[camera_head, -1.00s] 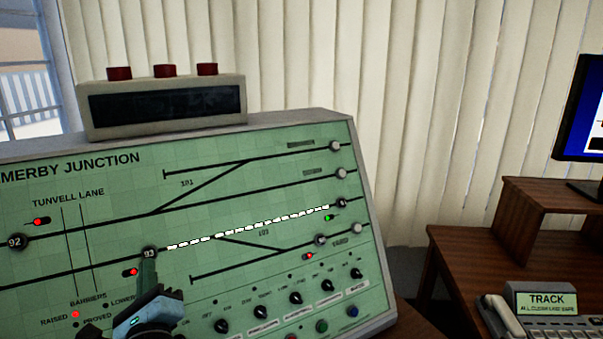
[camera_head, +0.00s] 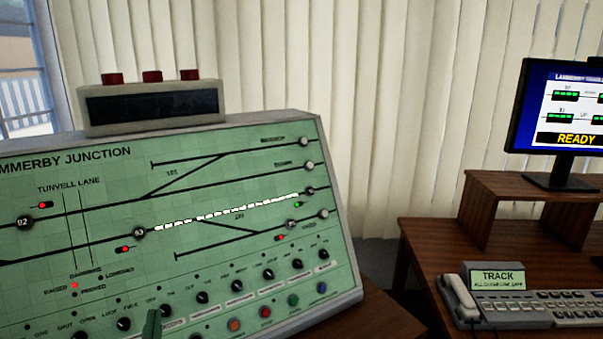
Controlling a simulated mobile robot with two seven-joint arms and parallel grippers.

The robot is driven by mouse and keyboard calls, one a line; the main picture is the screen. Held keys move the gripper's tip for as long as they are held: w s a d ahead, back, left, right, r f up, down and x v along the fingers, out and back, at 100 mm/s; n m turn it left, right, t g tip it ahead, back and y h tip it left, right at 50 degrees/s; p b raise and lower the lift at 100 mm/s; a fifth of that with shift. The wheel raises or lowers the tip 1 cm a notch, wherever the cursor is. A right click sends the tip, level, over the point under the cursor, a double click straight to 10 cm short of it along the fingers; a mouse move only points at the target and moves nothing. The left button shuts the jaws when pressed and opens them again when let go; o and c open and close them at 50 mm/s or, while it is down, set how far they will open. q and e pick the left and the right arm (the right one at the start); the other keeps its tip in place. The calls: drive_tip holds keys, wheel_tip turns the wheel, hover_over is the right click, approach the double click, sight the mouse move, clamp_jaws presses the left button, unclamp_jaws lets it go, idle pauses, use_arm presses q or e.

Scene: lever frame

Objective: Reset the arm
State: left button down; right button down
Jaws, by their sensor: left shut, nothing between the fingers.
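My left gripper (camera_head: 152,325) shows only as a shut, dark green fingertip at the bottom edge of the head view. It is in front of the lower row of black knobs on the green control panel (camera_head: 110,215), and holds nothing. Whether it touches the panel I cannot tell. Knob 93 (camera_head: 139,233) lies above it, uncovered, at the left end of a white lit dashed track line (camera_head: 225,212). Knob 92 (camera_head: 25,222) is at the left. The rest of my left arm is out of the picture, and my right gripper is not in view.
A box with three red buttons (camera_head: 151,105) sits on top of the panel. At the right, a wooden desk (camera_head: 425,245) holds a telephone (camera_head: 460,299), a keyboard (camera_head: 560,305) and a monitor (camera_head: 565,110) reading READY. Blinds hang behind.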

use_arm(q)
drive_tip(key=s+d+f+m+g+h, duration=0.3)
drive_tip(key=s+f+m+h, duration=0.1)
drive_tip(key=f+m, duration=0.6)
drive_tip(key=s+d+f+m+g+h, duration=0.3)
drive_tip(key=s+d+f+m+h, duration=0.15)
drive_tip(key=f+m, duration=0.65)
drive_tip(key=s+a+f+m+g+y, duration=0.2)
drive_tip(key=s+f+m+g, duration=0.4)
drive_tip(key=s+f+m, duration=0.7)
drive_tip(key=shift+s+a+f+m, duration=0.2)
drive_tip(key=shift+s+a+m, duration=0.2)
drive_tip(key=shift+s+m, duration=0.35)
drive_tip(key=shift+w, duration=0.15)
